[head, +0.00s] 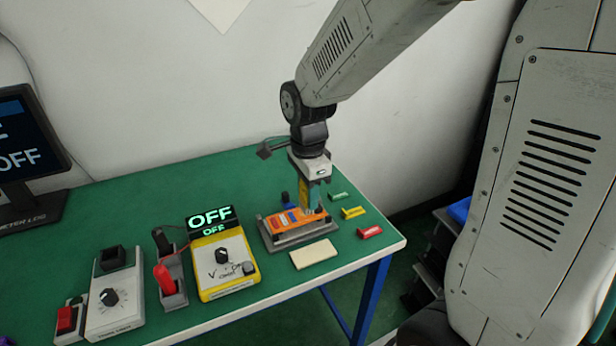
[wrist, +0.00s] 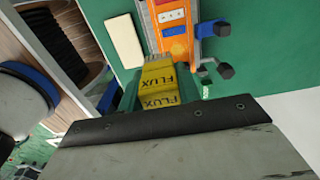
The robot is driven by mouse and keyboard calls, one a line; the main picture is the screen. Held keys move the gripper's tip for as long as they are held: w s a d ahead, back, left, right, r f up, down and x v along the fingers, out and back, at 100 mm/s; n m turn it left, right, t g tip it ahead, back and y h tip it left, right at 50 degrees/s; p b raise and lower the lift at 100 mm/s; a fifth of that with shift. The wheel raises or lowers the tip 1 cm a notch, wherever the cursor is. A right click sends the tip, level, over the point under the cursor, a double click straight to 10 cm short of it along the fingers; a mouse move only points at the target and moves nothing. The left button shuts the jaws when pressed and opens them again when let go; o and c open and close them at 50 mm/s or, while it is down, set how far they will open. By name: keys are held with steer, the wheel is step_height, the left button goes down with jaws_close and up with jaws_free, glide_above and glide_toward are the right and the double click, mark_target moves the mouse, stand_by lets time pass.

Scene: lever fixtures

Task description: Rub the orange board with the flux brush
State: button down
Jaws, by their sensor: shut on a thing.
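The orange board (head: 281,224) lies in a grey fixture (head: 300,238) near the right end of the green table. It also shows at the top of the wrist view (wrist: 178,42), with blue and white parts on it. My gripper (head: 312,207) points down over the board's right part. It is shut on the yellow flux brush (head: 303,190), whose body marked FLUX (wrist: 158,82) fills the middle of the wrist view. The bristle end is at the board's near end in that view. I cannot tell whether the bristles touch the board.
A cream pad (head: 313,253) lies in front of the fixture. Small green (head: 337,196), yellow (head: 353,212) and red (head: 370,232) pieces lie to its right, near the table edge. A yellow meter (head: 225,265) reading OFF, a red-handled tool (head: 163,279) and a white knob box (head: 115,297) stand left.

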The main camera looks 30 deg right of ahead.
steer(key=shift+r, duration=2.05)
